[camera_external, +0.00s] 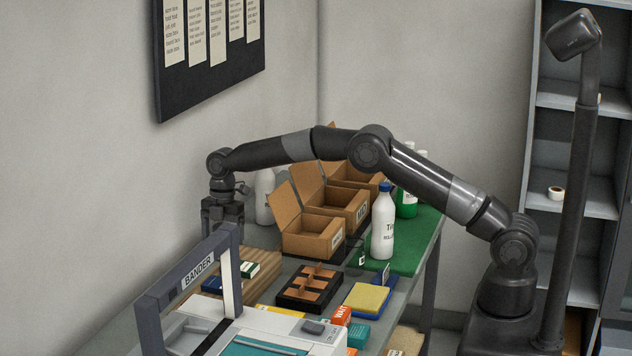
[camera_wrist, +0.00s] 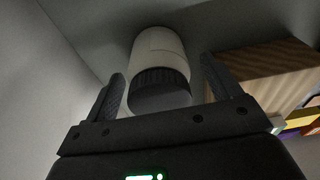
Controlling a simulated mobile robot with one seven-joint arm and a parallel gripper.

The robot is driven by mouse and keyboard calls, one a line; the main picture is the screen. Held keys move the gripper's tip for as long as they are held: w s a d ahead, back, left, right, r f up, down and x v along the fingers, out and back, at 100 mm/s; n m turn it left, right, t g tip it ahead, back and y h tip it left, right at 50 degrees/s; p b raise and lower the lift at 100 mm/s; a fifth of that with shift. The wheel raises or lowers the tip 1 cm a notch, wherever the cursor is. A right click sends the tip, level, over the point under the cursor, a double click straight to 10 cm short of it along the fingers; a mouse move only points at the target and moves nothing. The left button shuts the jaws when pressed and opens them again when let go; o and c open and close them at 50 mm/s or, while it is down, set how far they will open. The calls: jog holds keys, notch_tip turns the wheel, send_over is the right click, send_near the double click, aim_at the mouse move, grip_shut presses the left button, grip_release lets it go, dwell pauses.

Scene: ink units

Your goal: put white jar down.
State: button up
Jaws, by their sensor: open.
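The white jar (camera_wrist: 158,45) has a ribbed black lid (camera_wrist: 162,82) that faces my wrist camera. In the wrist view it is on the grey table surface, between my fingers. My gripper (camera_wrist: 163,72) is open, with one finger on each side of the jar and a visible gap at both sides. In the external view my gripper (camera_external: 222,212) points down at the far left of the table, behind the bander frame. The jar cannot be made out there; the frame and gripper hide that spot.
The bander (camera_external: 198,270) stands in front of my gripper. A striped wooden board (camera_external: 262,263) lies to its right. Open cardboard boxes (camera_external: 308,243), a black divided tray (camera_external: 296,300) and a white bottle (camera_external: 383,225) stand farther right. The wall is close on the left.

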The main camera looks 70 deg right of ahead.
jog(key=shift+c, duration=0.4)
jog(key=c, duration=1.1)
jog(key=shift+c, duration=0.2)
jog(key=shift+r, duration=0.15)
